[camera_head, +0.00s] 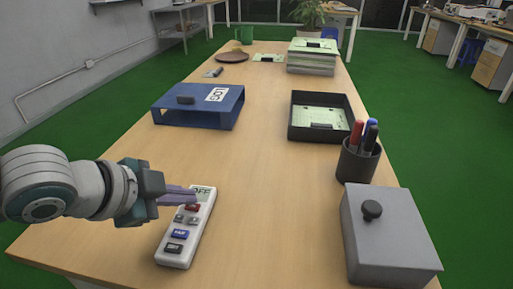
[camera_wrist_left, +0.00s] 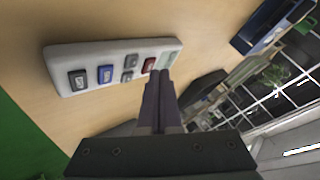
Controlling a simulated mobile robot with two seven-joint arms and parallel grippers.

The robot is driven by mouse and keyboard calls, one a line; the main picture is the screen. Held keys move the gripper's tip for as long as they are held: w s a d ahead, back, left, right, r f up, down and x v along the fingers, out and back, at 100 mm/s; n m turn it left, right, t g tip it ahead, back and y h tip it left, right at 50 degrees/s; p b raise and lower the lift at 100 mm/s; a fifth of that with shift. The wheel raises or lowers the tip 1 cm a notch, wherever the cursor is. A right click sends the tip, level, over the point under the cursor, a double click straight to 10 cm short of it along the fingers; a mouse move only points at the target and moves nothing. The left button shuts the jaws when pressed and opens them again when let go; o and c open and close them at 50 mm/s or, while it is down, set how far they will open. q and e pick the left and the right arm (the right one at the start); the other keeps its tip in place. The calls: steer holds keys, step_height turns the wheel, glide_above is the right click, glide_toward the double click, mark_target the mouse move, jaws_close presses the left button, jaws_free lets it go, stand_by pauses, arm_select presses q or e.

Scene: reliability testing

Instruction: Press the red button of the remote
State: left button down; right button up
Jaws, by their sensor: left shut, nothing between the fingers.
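The white remote (camera_head: 178,246) lies on the wooden table at the front left, with its small display at the far end. Its red button (camera_head: 193,208) sits just below the display, with grey, blue and black buttons nearer the front. My left gripper (camera_head: 195,196) is shut and empty, its purple fingertips over the far part of the remote by the red button. In the left wrist view the remote (camera_wrist_left: 88,58) lies beyond the fingertips (camera_wrist_left: 160,78), and the red button (camera_wrist_left: 149,65) shows right beside them. I cannot tell whether they touch it. My right gripper is not in view.
A grey box with a knob (camera_head: 392,240) and a pen cup (camera_head: 357,162) stand at the right. A black tray (camera_head: 291,133) and a blue document holder (camera_head: 175,117) are farther back. The middle of the table is clear.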

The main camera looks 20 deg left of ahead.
mark_target(187, 211)
arm_select(q)
steer(key=shift+f, duration=0.3)
steer(key=shift+r, duration=0.1)
stand_by(0.4)
steer(key=shift+r+p, duration=0.7)
steer(key=shift+p, duration=0.1)
step_height(187, 211, up, 5)
steer(key=p, duration=0.5)
steer(key=shift+p, duration=0.3)
